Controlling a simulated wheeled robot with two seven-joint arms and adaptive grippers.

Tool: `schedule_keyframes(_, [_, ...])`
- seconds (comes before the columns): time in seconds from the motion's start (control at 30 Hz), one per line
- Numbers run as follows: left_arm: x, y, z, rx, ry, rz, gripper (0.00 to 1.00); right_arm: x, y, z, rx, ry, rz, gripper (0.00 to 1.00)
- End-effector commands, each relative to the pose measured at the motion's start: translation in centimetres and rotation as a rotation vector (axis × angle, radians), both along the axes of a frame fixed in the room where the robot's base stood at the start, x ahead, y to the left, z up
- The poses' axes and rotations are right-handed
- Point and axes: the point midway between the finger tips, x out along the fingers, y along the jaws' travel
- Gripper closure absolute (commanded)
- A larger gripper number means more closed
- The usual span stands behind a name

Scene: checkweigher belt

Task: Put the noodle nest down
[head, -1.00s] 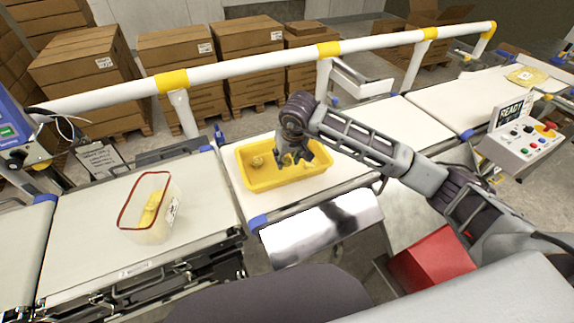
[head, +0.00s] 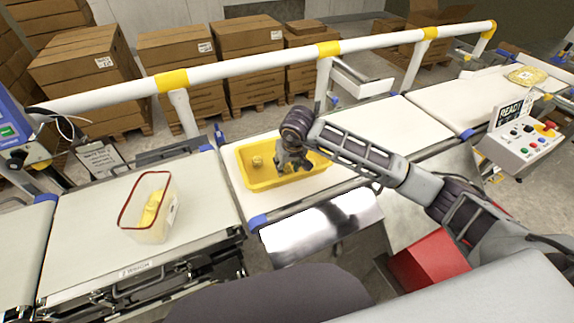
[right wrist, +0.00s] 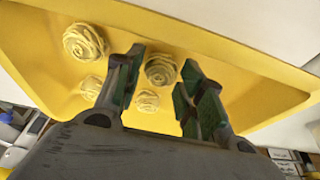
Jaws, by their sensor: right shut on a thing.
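My right gripper (head: 291,167) is over the yellow tray (head: 262,184) on the middle belt, fingers pointing down. In the right wrist view, it is shut on a pale yellow noodle nest (right wrist: 160,70) between its fingertips (right wrist: 162,72). Other coiled nests lie on the tray floor, one at the upper left (right wrist: 85,43) and smaller-looking ones lower down (right wrist: 147,100). One nest (head: 257,162) also shows left of the gripper in the head view. The held nest is mostly hidden there, and I cannot tell whether it touches the tray floor. My left gripper is not in view.
A clear red-rimmed container (head: 150,208) with yellow contents stands on the left belt. A white rail with yellow bands (head: 250,66) runs behind the belts. A button panel (head: 525,138) stands at the right. The belt (head: 385,128) right of the tray has bare room.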

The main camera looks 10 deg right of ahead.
Motion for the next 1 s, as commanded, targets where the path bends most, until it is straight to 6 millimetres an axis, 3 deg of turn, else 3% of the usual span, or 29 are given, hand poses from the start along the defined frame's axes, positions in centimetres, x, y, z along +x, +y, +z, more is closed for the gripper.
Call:
schedule_keyframes(0.07, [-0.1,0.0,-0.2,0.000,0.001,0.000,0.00,0.0,0.0,-0.1,0.000,0.000,0.000,0.75])
schedule_keyframes(0.1, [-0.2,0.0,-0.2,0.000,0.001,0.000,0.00,0.0,0.0,-0.1,0.000,0.000,0.000,0.57])
schedule_keyframes(0.23, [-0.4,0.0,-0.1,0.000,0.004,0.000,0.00,0.0,0.0,-0.1,0.000,0.000,0.000,0.40])
schedule_keyframes(0.8, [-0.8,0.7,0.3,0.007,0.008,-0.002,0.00,0.0,0.0,0.3,0.000,0.000,0.000,0.39])
schedule_keyframes(1.0, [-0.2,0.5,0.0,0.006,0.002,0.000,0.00,-0.5,-0.2,2.4,-0.001,-0.004,0.001,0.39])
